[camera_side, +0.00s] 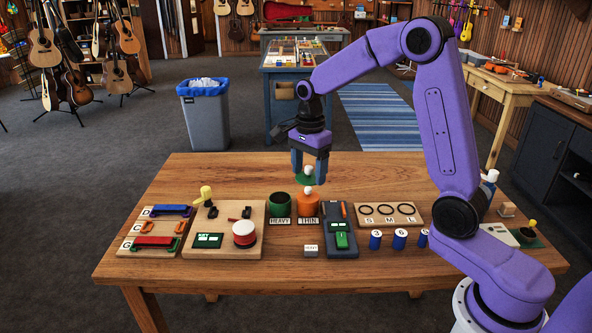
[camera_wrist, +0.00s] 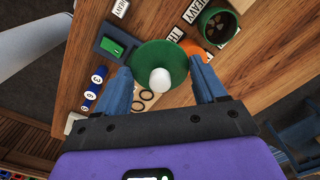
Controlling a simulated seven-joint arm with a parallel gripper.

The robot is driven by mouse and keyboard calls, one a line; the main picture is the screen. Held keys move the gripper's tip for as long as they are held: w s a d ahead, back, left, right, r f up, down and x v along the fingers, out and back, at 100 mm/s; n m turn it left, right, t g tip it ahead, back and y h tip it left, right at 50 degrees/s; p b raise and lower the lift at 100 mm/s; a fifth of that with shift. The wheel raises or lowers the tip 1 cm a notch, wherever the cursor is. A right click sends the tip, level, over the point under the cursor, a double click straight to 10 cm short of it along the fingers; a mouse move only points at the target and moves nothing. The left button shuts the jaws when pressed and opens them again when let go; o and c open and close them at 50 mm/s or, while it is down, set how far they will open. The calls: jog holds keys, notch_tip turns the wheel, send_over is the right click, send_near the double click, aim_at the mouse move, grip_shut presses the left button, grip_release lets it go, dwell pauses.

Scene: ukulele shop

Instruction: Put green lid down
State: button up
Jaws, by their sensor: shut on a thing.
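My gripper (camera_side: 309,176) is shut on the green lid (camera_side: 301,180), a flat round disc with a white knob. In the wrist view the lid (camera_wrist: 150,57) lies between the two fingers, its knob (camera_wrist: 159,80) facing the camera. In the side view it hangs in the air above the orange canister (camera_side: 306,206), which has a white knob on top. The green canister (camera_side: 280,205) stands just left of it, behind a HEAVY label. In the wrist view the green canister (camera_wrist: 231,37) is open, with dark contents. The lid hides part of the orange canister there.
A wooden board with a red-and-white spool (camera_side: 244,234) lies left of the canisters. A dark tray with a green block (camera_side: 341,240) stands close right. Beyond it are a ring board (camera_side: 401,215) and blue numbered cylinders (camera_side: 399,239). The table's front strip is mostly clear.

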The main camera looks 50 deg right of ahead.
jog(key=shift+s+a+r, duration=0.1)
jog(key=shift+s+r, duration=0.15)
jog(key=shift+s, duration=0.35)
jog(key=shift+s+a+r, duration=0.1)
jog(key=shift+s+r, duration=0.1)
jog(key=shift+s, duration=0.35)
jog(key=s+a+f+m, duration=0.4)
jog(key=s+a, duration=0.3)
jog(key=s, duration=0.2)
send_over(277, 244)
jog(key=f, duration=0.9)
jog(key=shift+s+f, duration=0.25)
jog(key=shift+w+f, duration=0.15)
jog(key=shift+f, duration=0.8)
jog(key=shift+w+f, duration=0.1)
jog(key=shift+f, duration=0.8)
jog(key=shift+f, duration=0.1)
jog(key=o, duration=1)
